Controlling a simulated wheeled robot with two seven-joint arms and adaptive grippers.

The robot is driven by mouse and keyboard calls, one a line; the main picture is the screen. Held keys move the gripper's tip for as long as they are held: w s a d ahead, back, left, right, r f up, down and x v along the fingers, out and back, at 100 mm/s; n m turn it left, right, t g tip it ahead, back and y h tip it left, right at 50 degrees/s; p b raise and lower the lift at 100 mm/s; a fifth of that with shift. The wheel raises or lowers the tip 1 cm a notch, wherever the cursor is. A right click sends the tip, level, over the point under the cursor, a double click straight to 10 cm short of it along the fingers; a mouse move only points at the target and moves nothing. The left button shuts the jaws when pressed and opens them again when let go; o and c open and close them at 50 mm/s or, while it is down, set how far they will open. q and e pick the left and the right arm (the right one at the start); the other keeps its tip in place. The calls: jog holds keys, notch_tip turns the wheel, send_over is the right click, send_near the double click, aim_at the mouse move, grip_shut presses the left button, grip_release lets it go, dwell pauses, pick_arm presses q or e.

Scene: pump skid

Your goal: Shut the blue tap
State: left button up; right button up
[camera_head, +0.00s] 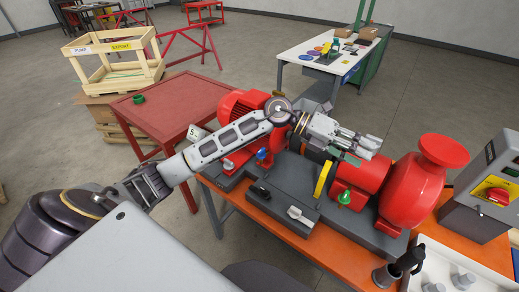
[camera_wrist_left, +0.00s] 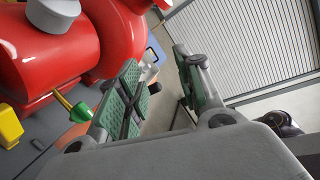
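The blue tap (camera_head: 261,154) is a small blue handle in front of the red motor on the left of the skid, in the head view. My left arm passes just above and behind it. Its exact handle angle is too small to tell. The blue tap does not show in the wrist view. My right gripper is not in view.
A green tap (camera_head: 344,197) and a yellow lever (camera_head: 323,178) sit by the red pump (camera_head: 412,190). A black handle (camera_head: 260,191) and a pale lever (camera_head: 300,216) lie on the grey base. A control box (camera_head: 485,190) stands at right. A red table (camera_head: 170,108) is behind left.

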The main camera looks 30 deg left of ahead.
pick_arm(q)
jog(key=w+a+f+m+y, duration=0.1)
jog(key=a+f+y, duration=0.3)
jog(key=a+y, duration=0.15)
jog(key=r+n+g+y, duration=0.1)
jog(key=n+g+y, duration=0.15)
jog(key=y, duration=0.75)
send_over(260, 151)
jog(key=shift+s+a+t+h, duration=0.1)
jog(key=shift+a+t+h, duration=0.05)
jog(key=shift+t+h, duration=0.15)
jog(key=shift+f, duration=0.15)
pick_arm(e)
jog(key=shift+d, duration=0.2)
pick_arm(q)
jog(key=shift+f+p, duration=1.35)
jog(key=shift+f, duration=5.45)
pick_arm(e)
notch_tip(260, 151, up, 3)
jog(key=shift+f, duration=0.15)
